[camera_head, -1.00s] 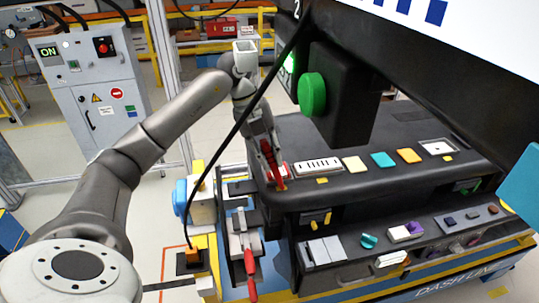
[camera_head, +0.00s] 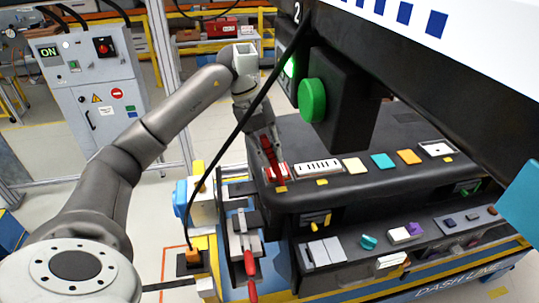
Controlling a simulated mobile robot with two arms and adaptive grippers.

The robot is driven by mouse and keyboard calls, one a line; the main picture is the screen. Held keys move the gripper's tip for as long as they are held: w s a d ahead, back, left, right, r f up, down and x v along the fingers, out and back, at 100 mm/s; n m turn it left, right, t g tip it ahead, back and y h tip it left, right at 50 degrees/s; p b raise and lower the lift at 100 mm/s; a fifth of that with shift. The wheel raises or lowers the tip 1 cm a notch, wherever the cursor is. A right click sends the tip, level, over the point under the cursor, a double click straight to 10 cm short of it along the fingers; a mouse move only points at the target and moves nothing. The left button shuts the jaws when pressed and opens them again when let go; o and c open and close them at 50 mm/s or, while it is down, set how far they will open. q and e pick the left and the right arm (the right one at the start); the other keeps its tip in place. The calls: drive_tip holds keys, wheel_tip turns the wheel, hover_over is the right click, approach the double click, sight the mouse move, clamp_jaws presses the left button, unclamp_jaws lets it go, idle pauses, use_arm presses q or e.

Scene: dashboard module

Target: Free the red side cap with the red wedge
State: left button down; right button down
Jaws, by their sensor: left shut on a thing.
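My left arm reaches in from the left over the floor to the near left end of the black dashboard module (camera_head: 385,180). My left gripper (camera_head: 271,162) points down there and is shut on the red wedge (camera_head: 268,152), a slim red piece along its fingers. The red side cap (camera_head: 281,170) is a small red part at the left end of the dashboard's top, right at the wedge's lower end. The gripper partly covers both, so I cannot tell how far the wedge sits under the cap. My right gripper is not in view.
A black overhead housing with a green button (camera_head: 312,100) hangs close to the right of my left gripper. A black cable crosses in front. A red-handled clamp (camera_head: 250,262) stands below the dashboard's left end. A grey control cabinet (camera_head: 90,90) stands at the back left.

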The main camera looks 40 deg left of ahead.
use_arm(q)
drive_tip(key=shift+r, duration=2.55)
drive_tip(key=shift+f, duration=0.1)
